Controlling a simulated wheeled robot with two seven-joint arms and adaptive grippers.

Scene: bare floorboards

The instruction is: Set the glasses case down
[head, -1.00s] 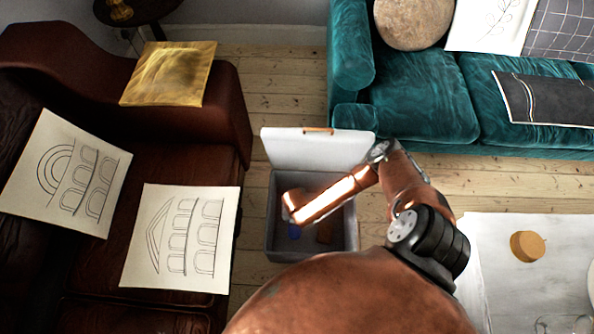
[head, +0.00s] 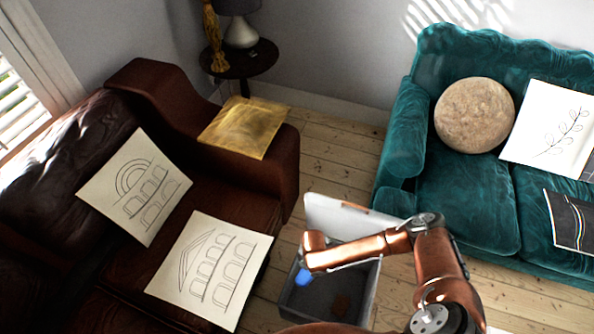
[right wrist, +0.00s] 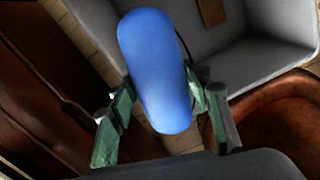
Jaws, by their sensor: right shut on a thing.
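The glasses case is a smooth, rounded blue case (head: 303,277). In the right wrist view the blue case (right wrist: 155,65) lies lengthwise between the two green-and-grey fingers of my right gripper (right wrist: 157,90), which is shut on it. In the head view my right arm reaches over an open grey box (head: 366,296), and the case shows below the wrist near the box's left side. Whether it touches the box is unclear. My wrist hides the fingers in the head view. My left gripper is out of view.
The box's white lid (head: 350,216) stands open at the back. A brown leather sofa (head: 270,178) stands left and a teal sofa (head: 465,205) right. Bare floorboards (head: 337,160) lie between them.

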